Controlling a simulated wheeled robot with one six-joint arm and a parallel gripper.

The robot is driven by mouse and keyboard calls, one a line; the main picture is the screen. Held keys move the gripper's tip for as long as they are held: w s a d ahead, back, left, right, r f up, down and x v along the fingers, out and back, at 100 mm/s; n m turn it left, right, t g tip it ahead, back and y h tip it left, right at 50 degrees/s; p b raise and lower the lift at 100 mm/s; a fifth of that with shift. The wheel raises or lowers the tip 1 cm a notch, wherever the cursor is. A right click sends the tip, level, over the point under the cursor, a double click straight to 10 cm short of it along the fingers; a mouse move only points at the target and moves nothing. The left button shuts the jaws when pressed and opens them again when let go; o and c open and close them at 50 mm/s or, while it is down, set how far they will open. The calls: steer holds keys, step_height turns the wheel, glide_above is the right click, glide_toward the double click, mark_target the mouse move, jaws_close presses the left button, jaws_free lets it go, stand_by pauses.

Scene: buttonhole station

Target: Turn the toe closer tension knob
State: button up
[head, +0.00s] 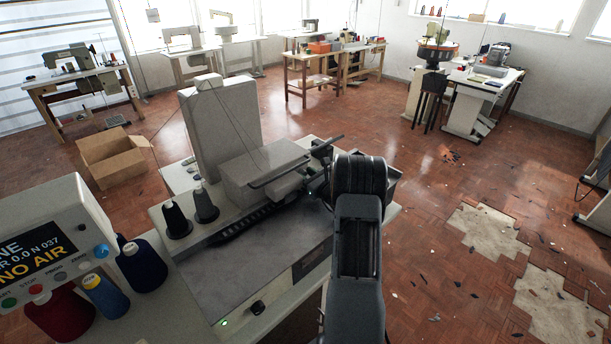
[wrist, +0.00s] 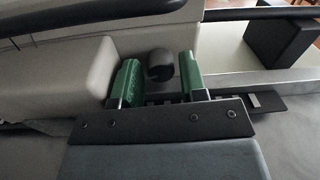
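A dark round knob (wrist: 160,66), likely the toe closer tension knob, shows in the wrist view beside the machine's light grey housing. My gripper (wrist: 159,76) has its two green fingers on either side of this knob. The fingers stand apart, with a narrow gap visible on the right of the knob. In the head view my arm covers the knob and the fingers at the right end of the buttonhole machine (head: 285,240).
A display box (head: 50,240) reading "NO AIR" stands at the left front. Thread cones (head: 177,220) sit on the machine, near a tall grey housing (head: 222,125). A cardboard box (head: 112,155) lies on the floor. Debris and broken tiles (head: 485,230) are at right.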

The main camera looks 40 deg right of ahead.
steer(key=shift+c, duration=0.3)
steer(key=c, duration=0.6)
steer(key=shift+m+b, duration=0.5)
steer(key=shift+m, duration=1.8)
steer(key=o, duration=0.7)
steer(key=shift+c, duration=0.2)
steer(key=shift+s, duration=0.1)
steer(key=s, duration=0.4)
steer(key=s+d+b, duration=0.1)
steer(key=s, duration=0.4)
steer(key=s+b, duration=0.1)
steer(key=s, duration=0.3)
steer(key=shift+s+d+r, duration=0.15)
steer(key=shift+s+d, duration=0.05)
steer(key=shift+s, duration=0.05)
